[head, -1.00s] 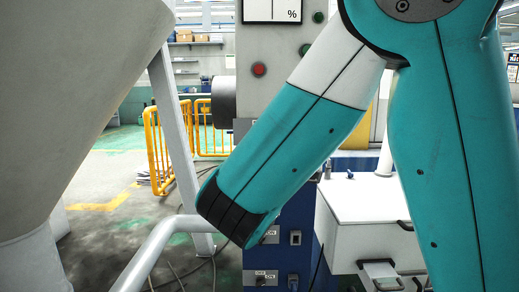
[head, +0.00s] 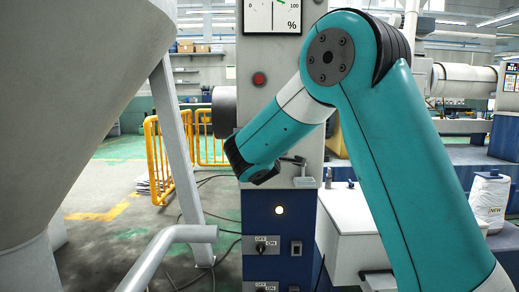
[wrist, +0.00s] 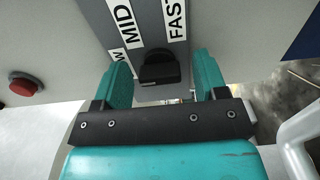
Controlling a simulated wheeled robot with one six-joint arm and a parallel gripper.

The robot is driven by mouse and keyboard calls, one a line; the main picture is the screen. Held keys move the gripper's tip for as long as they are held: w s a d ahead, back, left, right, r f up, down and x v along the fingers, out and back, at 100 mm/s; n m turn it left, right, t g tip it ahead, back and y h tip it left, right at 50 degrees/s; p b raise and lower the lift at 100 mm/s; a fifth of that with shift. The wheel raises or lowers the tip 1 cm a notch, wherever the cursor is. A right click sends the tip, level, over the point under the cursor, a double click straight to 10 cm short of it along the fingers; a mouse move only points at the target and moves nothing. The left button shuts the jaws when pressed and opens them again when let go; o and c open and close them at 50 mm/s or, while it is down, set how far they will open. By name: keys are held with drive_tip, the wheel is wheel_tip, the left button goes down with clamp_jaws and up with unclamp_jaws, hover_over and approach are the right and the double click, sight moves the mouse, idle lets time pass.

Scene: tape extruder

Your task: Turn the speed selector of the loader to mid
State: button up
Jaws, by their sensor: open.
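The speed selector (wrist: 160,68) is a black knob on a grey panel in the wrist view. White labels MID (wrist: 122,22) and FAST (wrist: 176,20) stand beyond it, with a partly hidden label ending in W at the left. I cannot tell which label the knob points to. My gripper (wrist: 163,64) is open, with its teal fingers on either side of the knob in the picture. The knob appears ahead of the fingers; contact is not clear. In the head view my teal arm hides the selector and gripper fingers.
A red button (wrist: 22,86) sits left of the knob; a red button (head: 259,79) also shows on the cabinet in the head view. OFF/ON switches (head: 261,246) are lower down. A large grey hopper (head: 75,110) and a bent pipe (head: 170,250) stand at the left.

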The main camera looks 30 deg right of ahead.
drive_tip(key=shift+a, duration=0.1)
drive_tip(key=c, duration=0.9)
drive_tip(key=shift+m, duration=0.4)
drive_tip(key=m+b, duration=0.1)
drive_tip(key=m, duration=0.1)
drive_tip(key=m+b, duration=0.2)
drive_tip(key=shift+f+m, duration=0.2)
drive_tip(key=shift+m, duration=0.2)
drive_tip(key=m+b, duration=0.3)
drive_tip(key=m, duration=0.1)
drive_tip(key=shift+r+m+b, duration=0.1)
drive_tip(key=shift+m+b, duration=0.5)
drive_tip(key=shift+m, duration=0.5)
